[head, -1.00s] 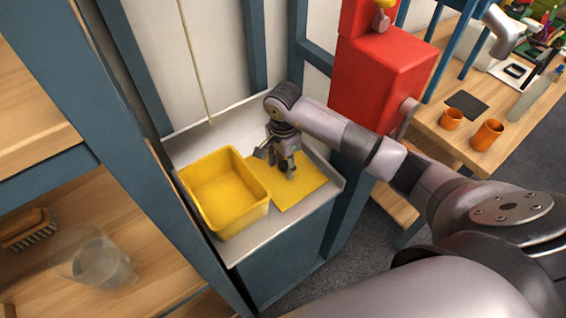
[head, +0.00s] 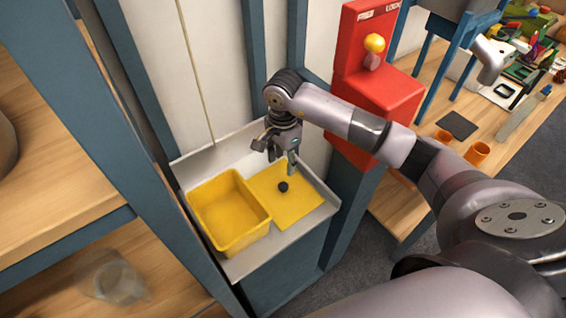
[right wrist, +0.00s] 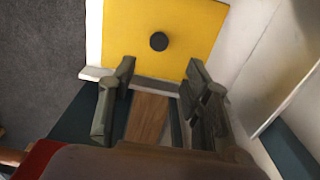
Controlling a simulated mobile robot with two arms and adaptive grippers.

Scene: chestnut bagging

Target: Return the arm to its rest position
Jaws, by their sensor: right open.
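My right gripper (head: 281,158) is open and empty, pointing down above the back part of the yellow mat (head: 293,211). In the right wrist view the gripper (right wrist: 157,90) has its fingers spread with nothing between them. A small dark round thing (head: 283,187) lies on the mat, apart from the fingers; it also shows in the right wrist view (right wrist: 159,41). My right arm reaches in from the right of the head view. My left gripper does not show.
A yellow bin (head: 232,240) stands left of the mat on the white tray top (head: 316,218). Wooden shelves (head: 60,200) are at left. A table (head: 400,225) with orange cups (head: 477,153) is at right.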

